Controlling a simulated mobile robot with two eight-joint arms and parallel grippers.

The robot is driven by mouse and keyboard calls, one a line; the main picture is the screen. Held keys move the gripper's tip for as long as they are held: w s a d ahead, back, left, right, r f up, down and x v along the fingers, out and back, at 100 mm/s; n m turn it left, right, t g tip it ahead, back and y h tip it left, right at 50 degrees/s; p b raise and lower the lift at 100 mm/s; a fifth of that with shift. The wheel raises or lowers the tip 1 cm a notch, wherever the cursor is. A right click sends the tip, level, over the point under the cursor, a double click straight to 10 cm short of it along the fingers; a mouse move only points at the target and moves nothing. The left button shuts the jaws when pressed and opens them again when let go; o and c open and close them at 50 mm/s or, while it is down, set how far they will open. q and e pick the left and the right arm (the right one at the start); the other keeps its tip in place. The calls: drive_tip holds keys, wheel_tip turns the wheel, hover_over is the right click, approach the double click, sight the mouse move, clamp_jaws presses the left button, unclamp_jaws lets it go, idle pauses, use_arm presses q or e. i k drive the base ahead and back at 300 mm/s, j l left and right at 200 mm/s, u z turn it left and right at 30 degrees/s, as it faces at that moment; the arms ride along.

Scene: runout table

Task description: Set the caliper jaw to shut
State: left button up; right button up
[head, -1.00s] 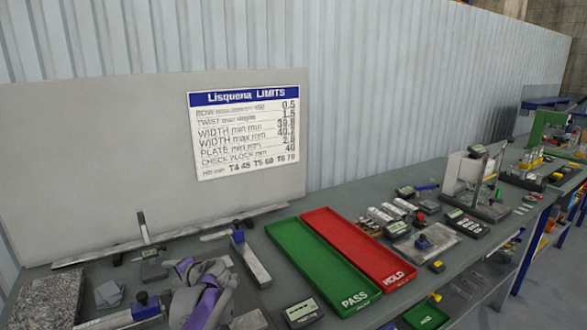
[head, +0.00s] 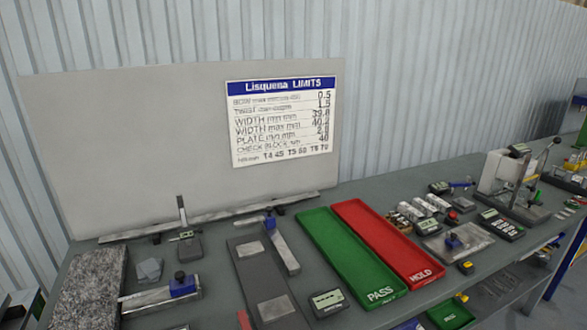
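I cannot tell for certain which tool is the caliper, or whether its jaw is open or shut. One candidate is a steel bar with a blue slider and dark knob (head: 160,295), lying at the front left of the bench. Another is a small gauge with a display and an upright dark bar (head: 183,215), standing farther back. A third steel bar with a blue part (head: 283,248) lies to the right of that gauge. Neither of my grippers shows in the head view.
A green PASS tray (head: 345,262) and a red HOLD tray (head: 385,240) lie mid-bench. A granite block (head: 90,285) is at the left, a dark plate (head: 262,280) at the front. A small display unit (head: 327,302) sits beside the green tray. Several instruments crowd the right.

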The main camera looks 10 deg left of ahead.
sight(453, 240)
drive_tip(key=i+l, duration=0.1)
drive_tip(key=l, duration=0.4)
drive_tip(key=i+l+u, duration=0.1)
drive_tip(key=l+u, duration=0.7)
drive_tip(key=i+j+u, duration=0.1)
drive_tip(key=i+u, duration=0.25)
drive_tip(key=i+j+u, duration=0.1)
drive_tip(key=u, duration=0.3)
drive_tip(key=j+z, duration=0.1)
drive_tip(key=z, duration=0.3)
drive_tip(key=j+z, duration=0.1)
drive_tip(key=z, duration=0.7)
drive_tip(key=k+j+z, duration=0.1)
drive_tip(key=z, duration=0.3)
drive_tip(key=i+z, duration=0.15)
drive_tip(key=z, duration=0.25)
drive_tip(key=i+z, duration=0.15)
drive_tip(key=z, duration=0.25)
